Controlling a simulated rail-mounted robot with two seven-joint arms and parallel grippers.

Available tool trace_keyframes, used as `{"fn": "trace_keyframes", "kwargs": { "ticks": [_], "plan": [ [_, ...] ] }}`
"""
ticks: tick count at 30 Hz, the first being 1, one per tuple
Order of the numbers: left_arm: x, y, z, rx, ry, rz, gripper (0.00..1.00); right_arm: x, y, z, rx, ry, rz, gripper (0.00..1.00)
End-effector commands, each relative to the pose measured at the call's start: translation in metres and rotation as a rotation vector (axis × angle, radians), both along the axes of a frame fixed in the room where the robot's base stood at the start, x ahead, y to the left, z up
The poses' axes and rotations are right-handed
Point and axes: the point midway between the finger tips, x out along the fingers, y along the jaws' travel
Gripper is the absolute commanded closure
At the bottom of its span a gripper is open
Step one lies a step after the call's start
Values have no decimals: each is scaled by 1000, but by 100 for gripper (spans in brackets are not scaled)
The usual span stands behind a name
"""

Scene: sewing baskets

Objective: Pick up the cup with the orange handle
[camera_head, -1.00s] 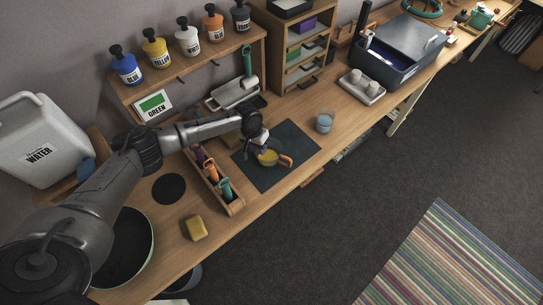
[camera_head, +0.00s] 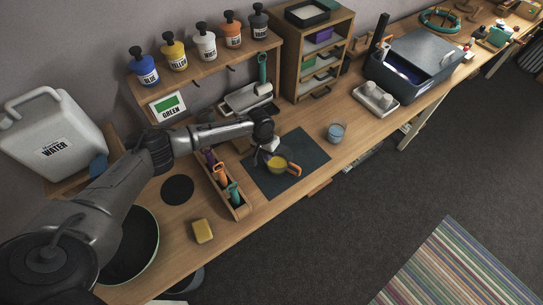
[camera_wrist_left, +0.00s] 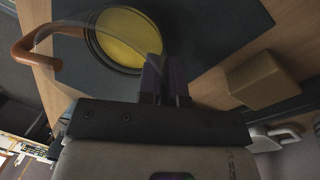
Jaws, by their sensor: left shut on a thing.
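The cup (camera_head: 277,163) with the orange handle (camera_head: 296,171) is upright over the dark mat (camera_head: 310,151), with yellow contents. In the left wrist view the cup (camera_wrist_left: 122,38) shows from above, its orange handle (camera_wrist_left: 35,48) to the left. My left gripper (camera_head: 265,157) is at the cup's side opposite the handle. Its fingers (camera_wrist_left: 164,78) are shut on the cup's wall. I cannot tell whether the cup touches the mat. My right gripper is not in view.
A wooden tray (camera_head: 240,210) with several coloured-handled tools stands left of the mat. A clear cup with blue contents (camera_head: 336,132) stands to the right. A yellow sponge (camera_head: 202,231) lies near the front edge. A tan block (camera_wrist_left: 258,80) is beside the gripper.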

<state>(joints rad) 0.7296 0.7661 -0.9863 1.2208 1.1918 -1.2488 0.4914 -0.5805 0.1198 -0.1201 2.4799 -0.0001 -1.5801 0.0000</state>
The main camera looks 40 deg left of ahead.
Motion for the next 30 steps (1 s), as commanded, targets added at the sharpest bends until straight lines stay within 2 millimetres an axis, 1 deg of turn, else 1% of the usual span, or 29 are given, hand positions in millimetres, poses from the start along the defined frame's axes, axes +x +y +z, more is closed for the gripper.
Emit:
{"fn": "trace_keyframes", "kwargs": {
  "ticks": [8, 17, 30],
  "plan": [
    [1, 0, 12, -2, -2, 0, 100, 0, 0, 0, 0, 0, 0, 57],
    [1, 0, 40, -1, -3, -1, 100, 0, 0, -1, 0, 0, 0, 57],
    [3, -47, 67, -2, -3, -3, 100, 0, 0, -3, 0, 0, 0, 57]
  ]
}}
